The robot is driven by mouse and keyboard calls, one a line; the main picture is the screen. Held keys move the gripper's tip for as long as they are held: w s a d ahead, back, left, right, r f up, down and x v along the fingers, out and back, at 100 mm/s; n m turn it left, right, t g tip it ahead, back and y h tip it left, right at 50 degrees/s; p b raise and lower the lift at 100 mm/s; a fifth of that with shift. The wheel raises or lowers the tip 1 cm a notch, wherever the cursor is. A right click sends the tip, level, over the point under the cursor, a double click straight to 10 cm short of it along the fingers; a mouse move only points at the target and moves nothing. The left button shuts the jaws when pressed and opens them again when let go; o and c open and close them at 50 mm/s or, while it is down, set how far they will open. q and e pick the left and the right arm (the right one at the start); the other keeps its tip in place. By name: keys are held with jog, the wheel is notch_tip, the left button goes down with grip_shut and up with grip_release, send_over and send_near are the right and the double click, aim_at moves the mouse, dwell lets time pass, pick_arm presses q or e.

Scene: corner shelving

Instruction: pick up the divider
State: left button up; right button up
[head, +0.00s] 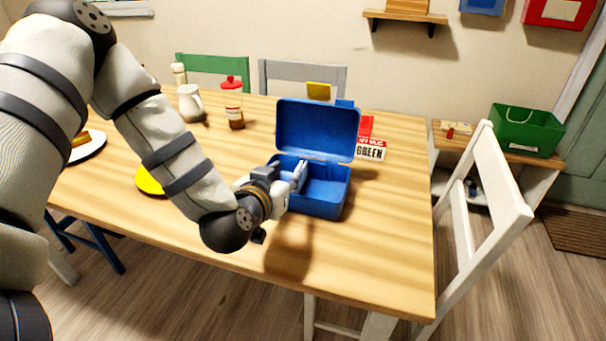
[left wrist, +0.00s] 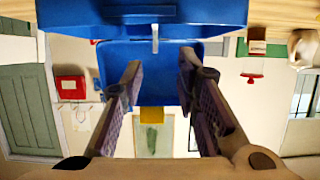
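A blue lunch box (head: 322,208) stands on the table with its lid (head: 318,130) raised at the back. The lid also shows in the left wrist view (left wrist: 152,65). My left gripper (head: 297,176) is at the left side of the box opening. In the left wrist view my left gripper (left wrist: 159,68) has its two fingers well apart, with nothing held between them. A thin pale upright piece (left wrist: 155,38), which looks like the divider, shows beyond the gap between the fingertips. In the head view I cannot tell the divider apart from the gripper. My right gripper is not in view.
The wooden table (head: 385,260) is clear at front right. A red-and-white sign (head: 371,150) stands behind the box. A red-lidded jar (head: 233,105), a white pitcher (head: 190,103) and a yellow plate (head: 150,181) are at left. A white chair (head: 480,215) stands at right.

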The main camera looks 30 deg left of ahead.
aim_at(299, 165)
pick_arm(q)
jog(key=x, duration=0.4)
jog(key=f+b+x, duration=0.1)
jog(key=x, duration=0.3)
jog(key=shift+d+f, duration=0.1)
jog(key=shift+d, duration=0.1)
jog(key=shift+w+r, duration=0.15)
jog(key=shift+r, duration=0.05)
grip_shut()
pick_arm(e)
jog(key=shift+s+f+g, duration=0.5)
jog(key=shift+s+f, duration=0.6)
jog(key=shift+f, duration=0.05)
